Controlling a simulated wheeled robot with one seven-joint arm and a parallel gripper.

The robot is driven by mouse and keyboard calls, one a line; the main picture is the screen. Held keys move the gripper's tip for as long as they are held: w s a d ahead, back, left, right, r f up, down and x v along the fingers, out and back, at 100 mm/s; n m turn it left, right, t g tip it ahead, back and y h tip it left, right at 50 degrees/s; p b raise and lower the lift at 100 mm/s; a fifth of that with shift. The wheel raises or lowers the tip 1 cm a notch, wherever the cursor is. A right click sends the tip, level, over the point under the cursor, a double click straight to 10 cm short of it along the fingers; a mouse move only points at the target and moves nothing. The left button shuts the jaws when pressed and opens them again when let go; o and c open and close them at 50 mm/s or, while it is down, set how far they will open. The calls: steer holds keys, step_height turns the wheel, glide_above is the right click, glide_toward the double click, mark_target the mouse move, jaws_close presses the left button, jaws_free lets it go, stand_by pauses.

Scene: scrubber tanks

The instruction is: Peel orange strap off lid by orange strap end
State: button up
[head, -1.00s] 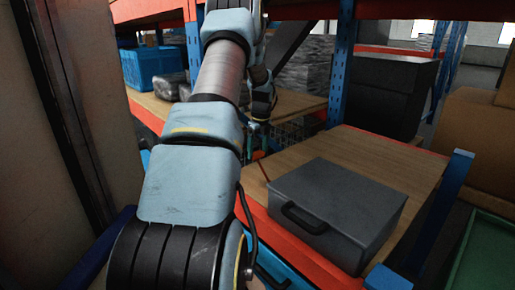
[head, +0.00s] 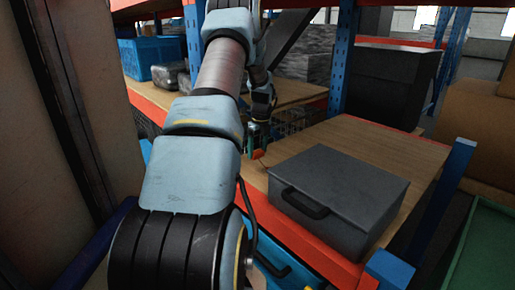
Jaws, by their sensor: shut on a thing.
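My gripper (head: 256,137) is small and partly hidden behind my arm, just left of the grey case's back corner. It is shut on the orange strap end (head: 259,154), of which only a small orange piece shows below the fingers. The rest of the strap and the lid under it are hidden or too small to make out.
A dark grey case (head: 340,200) with a black handle lies on the wooden shelf (head: 385,145), close to the gripper's right. A wire basket (head: 292,122) stands behind. A blue case (head: 290,262) is below the orange beam. Blue posts (head: 450,180) bound the right side.

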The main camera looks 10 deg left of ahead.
mark_target(258, 158)
steer(key=shift+f+b, duration=1.35)
steer(key=shift+f, duration=1.9)
steer(key=o, duration=1.1)
steer(key=shift+r, duration=0.1)
step_height(258, 158, up, 8)
steer(key=p, duration=0.6)
steer(key=shift+r, duration=0.2)
